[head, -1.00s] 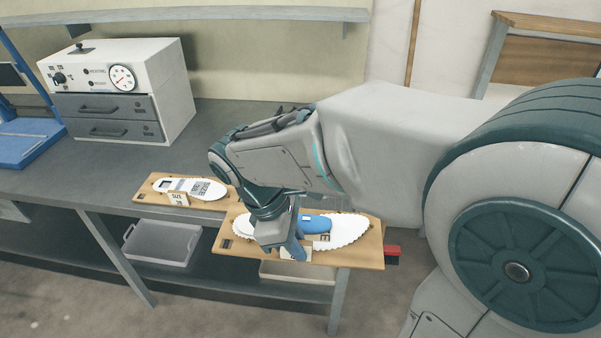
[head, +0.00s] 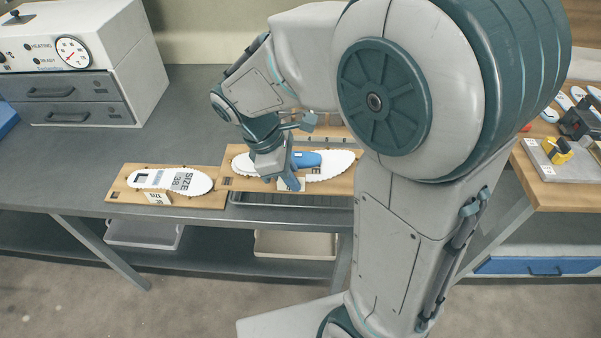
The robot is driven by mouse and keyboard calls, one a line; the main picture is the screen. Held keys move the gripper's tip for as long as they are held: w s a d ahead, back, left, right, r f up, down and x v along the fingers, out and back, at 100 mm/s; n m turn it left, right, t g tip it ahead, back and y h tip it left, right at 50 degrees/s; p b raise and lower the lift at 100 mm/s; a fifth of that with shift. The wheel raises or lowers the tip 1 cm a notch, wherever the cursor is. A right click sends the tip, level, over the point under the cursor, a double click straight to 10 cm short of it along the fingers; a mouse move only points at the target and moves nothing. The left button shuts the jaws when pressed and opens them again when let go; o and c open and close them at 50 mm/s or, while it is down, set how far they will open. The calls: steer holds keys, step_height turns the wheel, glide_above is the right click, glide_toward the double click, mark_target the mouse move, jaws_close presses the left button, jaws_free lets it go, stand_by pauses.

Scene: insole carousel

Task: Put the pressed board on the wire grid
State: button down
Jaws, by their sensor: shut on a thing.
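The pressed board (head: 335,186) is a wooden board with a long white wavy-edged insole and a blue piece on its middle. My gripper (head: 287,183) reaches down to its front edge and is shut on it near a small white block. The exact contact is partly hidden by the fingers. The board lies level over the wire grid (head: 290,201), whose front strip shows just below the board's front edge. I cannot tell whether the board touches the grid. My arm covers the board's right end.
A second wooden board (head: 125,192) with a white insole marked SIZE 38 lies close on the left. A white heating unit (head: 85,60) stands at the back left of the grey table (head: 60,165). A wooden bench (head: 550,188) with tools is at the right.

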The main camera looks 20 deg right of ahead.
mark_target(299, 162)
steer(key=w+d+f, duration=0.2)
steer(key=w, duration=0.1)
steer(key=w+d+f, duration=0.1)
steer(key=w, duration=0.1)
steer(key=shift+w+d+f, duration=0.1)
steer(key=shift+w+f, duration=0.05)
steer(key=shift+f, duration=0.15)
steer(key=shift+f+p, duration=0.4)
steer(key=shift+f, duration=1.65)
steer(key=shift+f, duration=0.2)
steer(key=c, duration=1.5)
jaws_free()
steer(key=shift+o, duration=0.2)
